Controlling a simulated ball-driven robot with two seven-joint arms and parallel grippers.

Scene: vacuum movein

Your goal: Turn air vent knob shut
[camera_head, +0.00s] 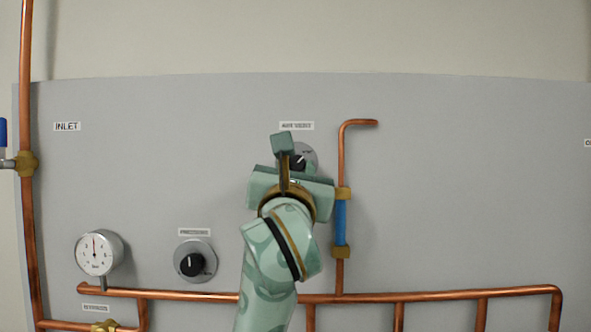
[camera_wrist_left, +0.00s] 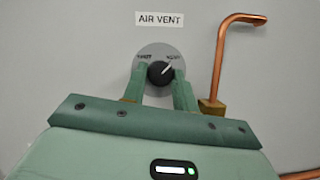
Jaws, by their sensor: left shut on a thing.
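The air vent knob (camera_wrist_left: 160,73) is a black knob on a round grey plate, under the AIR VENT label (camera_wrist_left: 160,19). In the left wrist view its white pointer line is tilted up to the right, towards the right-hand marking on the plate; the left-hand marking reads like SHUT. My left gripper (camera_wrist_left: 162,80) has one green finger on each side of the knob and is shut on it. In the head view the knob (camera_head: 298,162) is partly hidden behind my left gripper (camera_head: 291,165). My right gripper is not in view.
A copper pipe (camera_head: 342,155) with a blue section (camera_head: 340,222) rises just right of the knob. A second black knob (camera_head: 192,264), a gauge (camera_head: 95,252) and a horizontal copper pipe (camera_head: 430,295) are lower on the grey panel. The upper right panel is clear.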

